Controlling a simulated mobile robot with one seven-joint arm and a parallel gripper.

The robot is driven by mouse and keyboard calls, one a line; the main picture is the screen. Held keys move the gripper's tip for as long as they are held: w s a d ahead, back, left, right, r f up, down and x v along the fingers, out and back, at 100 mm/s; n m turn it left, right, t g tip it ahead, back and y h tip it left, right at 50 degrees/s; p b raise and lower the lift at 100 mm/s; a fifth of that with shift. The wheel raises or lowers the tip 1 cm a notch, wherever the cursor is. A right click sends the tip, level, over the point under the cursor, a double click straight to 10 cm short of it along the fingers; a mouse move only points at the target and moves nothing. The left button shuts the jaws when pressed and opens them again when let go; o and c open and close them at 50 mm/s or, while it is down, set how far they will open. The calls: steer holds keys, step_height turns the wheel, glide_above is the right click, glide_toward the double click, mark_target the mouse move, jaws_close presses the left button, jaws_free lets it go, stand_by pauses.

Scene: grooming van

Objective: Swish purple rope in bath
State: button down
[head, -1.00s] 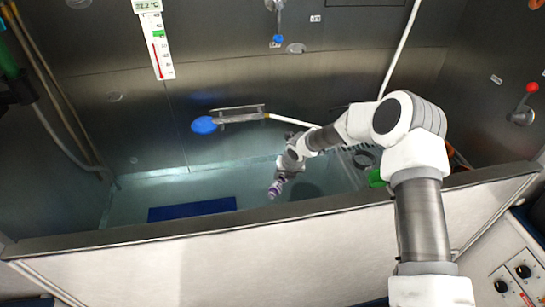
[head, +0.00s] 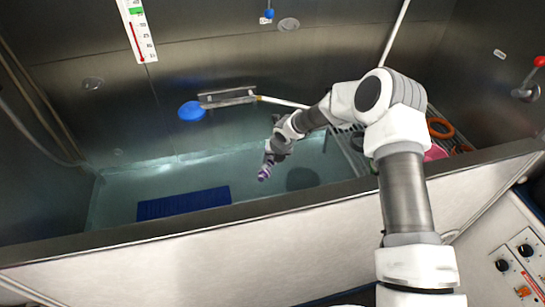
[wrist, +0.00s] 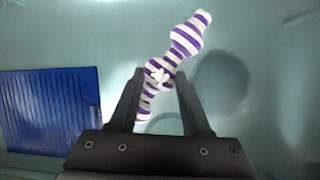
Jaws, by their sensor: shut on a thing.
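The purple and white striped rope (wrist: 188,38) is between the fingers of my gripper (wrist: 160,85) in the wrist view, tilted, with its thicker knotted end beyond the fingertips. In the head view my gripper (head: 271,158) is over the bath, shut on the rope (head: 265,172), which hangs downward from it. The bath (head: 110,205) is a steel tub with a pale bluish-green bottom. I cannot tell whether the rope touches water.
A blue ribbed mat (head: 184,203) lies on the bath floor at left. A blue disc (head: 191,111) is beside a wall-side metal bar (head: 228,98). An orange ring (head: 441,128) lies on the rack at right. The bath's front rim (head: 200,224) runs below my arm.

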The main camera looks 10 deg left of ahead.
step_height(320, 180, down, 12)
steer(key=b, duration=0.8)
steer(key=shift+r, duration=0.1)
steer(key=shift+w, duration=0.1)
stand_by(1.0)
